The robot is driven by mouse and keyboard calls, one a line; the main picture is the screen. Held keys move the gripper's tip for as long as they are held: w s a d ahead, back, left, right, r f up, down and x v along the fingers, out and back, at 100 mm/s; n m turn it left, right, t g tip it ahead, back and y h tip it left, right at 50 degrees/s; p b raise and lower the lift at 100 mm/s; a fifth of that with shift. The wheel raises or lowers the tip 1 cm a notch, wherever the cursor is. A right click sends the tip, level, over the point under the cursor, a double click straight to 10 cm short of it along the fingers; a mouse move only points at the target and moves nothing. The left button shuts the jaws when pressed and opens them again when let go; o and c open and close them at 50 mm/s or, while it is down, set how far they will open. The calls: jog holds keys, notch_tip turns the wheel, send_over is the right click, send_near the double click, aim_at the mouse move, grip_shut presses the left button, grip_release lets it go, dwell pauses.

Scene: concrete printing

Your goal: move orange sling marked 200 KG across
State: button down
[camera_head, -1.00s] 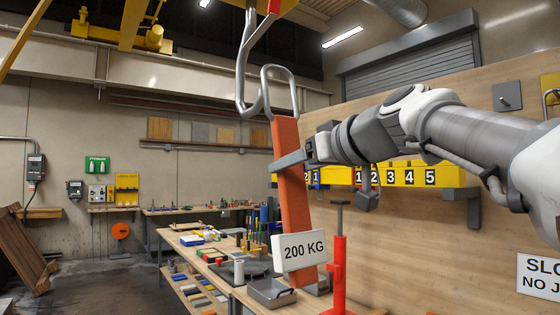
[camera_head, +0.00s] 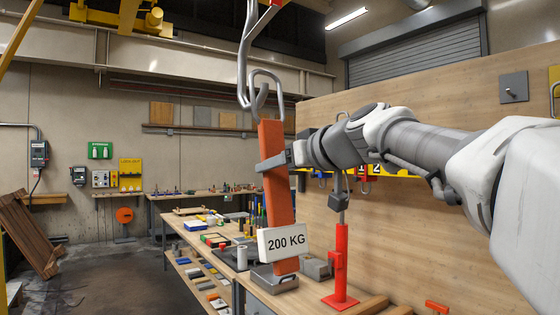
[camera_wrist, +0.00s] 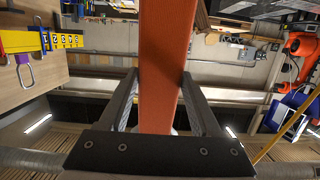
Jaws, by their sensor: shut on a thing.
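The orange sling (camera_head: 277,200) hangs nearly upright, tilted a little, with a white tag reading "200 KG" (camera_head: 282,243) near its lower end. A grey metal link (camera_head: 278,82) is at its top and overlaps the long grey hook (camera_head: 244,60) in the picture; I cannot tell whether they bear on each other. My gripper (camera_head: 275,162) is shut on the sling's upper part, coming from the right. In the wrist view the orange sling (camera_wrist: 165,50) runs between the two fingers of my gripper (camera_wrist: 160,80).
A red post stand (camera_head: 341,265) is right of the sling's lower end. A grey tray (camera_head: 272,279) sits below the tag on the cluttered workbench (camera_head: 190,238). A yellow numbered rack (camera_wrist: 35,41) with hooks is on the wooden wall (camera_head: 430,240). Floor at left is open.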

jog(key=shift+w+a+f, duration=0.45)
jog(key=shift+w+a, duration=0.05)
jog(key=shift+w, duration=0.2)
jog(key=shift+w+a+f, duration=0.4)
jog(key=shift+w+a, duration=0.05)
jog(key=shift+w, duration=0.2)
jog(key=shift+w+a+f, duration=0.45)
jog(key=shift+w+a, duration=0.05)
jog(key=shift+w, duration=0.2)
jog(key=shift+w+a+f+b, duration=0.1)
jog(key=shift+w+f+b, duration=0.05)
jog(key=shift+f+b, duration=0.8)
